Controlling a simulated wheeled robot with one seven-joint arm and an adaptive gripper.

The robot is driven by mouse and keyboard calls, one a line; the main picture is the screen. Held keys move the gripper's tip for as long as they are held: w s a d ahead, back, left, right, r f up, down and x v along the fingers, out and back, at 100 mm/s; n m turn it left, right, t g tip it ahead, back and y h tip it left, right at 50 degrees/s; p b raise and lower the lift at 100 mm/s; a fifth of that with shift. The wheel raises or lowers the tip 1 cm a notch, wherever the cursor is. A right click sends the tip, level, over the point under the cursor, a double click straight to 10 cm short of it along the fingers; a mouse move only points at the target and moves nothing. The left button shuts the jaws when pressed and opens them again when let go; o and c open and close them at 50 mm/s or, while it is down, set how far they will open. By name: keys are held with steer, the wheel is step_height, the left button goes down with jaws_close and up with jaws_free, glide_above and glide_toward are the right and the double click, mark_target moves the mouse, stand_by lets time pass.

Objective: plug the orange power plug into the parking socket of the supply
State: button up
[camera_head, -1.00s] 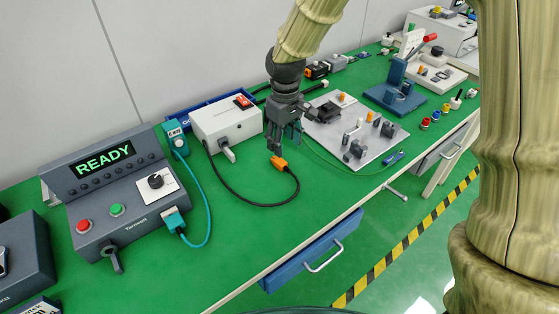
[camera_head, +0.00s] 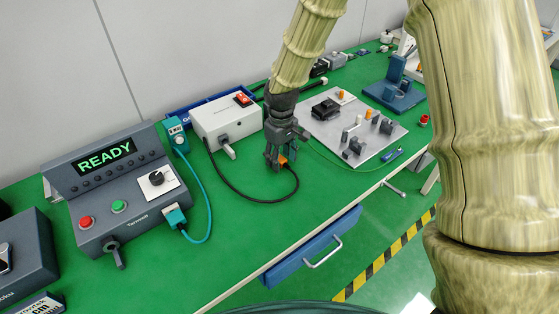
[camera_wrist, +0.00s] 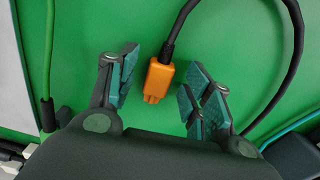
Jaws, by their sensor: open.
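The orange power plug (camera_wrist: 159,81) lies on the green bench with its black cable (camera_wrist: 293,45) running off behind it. In the wrist view it sits between the spread fingers of my gripper (camera_wrist: 160,90), apart from both sides. In the head view my gripper (camera_head: 276,163) points down over the plug (camera_head: 284,160), which is partly hidden by the fingers. I cannot make out the parking socket.
A grey console (camera_head: 112,190) reading READY stands at the left, with a teal cable (camera_head: 204,205) looping beside it. A light plate with several fittings (camera_head: 350,135) lies right of my gripper. Green bench in front of the supply is mostly clear.

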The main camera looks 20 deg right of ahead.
mark_target(281, 159)
steer(key=shift+f, duration=0.1)
steer(key=shift+c, duration=0.2)
steer(key=c, duration=1.1)
steer(key=shift+o, duration=0.2)
steer(key=shift+r, duration=0.6)
step_height(281, 159, up, 2)
steer(key=shift+r, duration=0.1)
steer(key=s+a, duration=0.3)
steer(key=s, duration=0.1)
steer(key=s+a+r+b, duration=0.1)
steer(key=s+a, duration=0.2)
steer(key=s, duration=0.1)
steer(key=s+a+b, duration=0.1)
steer(key=s+a, duration=0.2)
steer(key=s, duration=0.2)
steer(key=shift+s+r, duration=0.1)
steer(key=shift+r, duration=0.25)
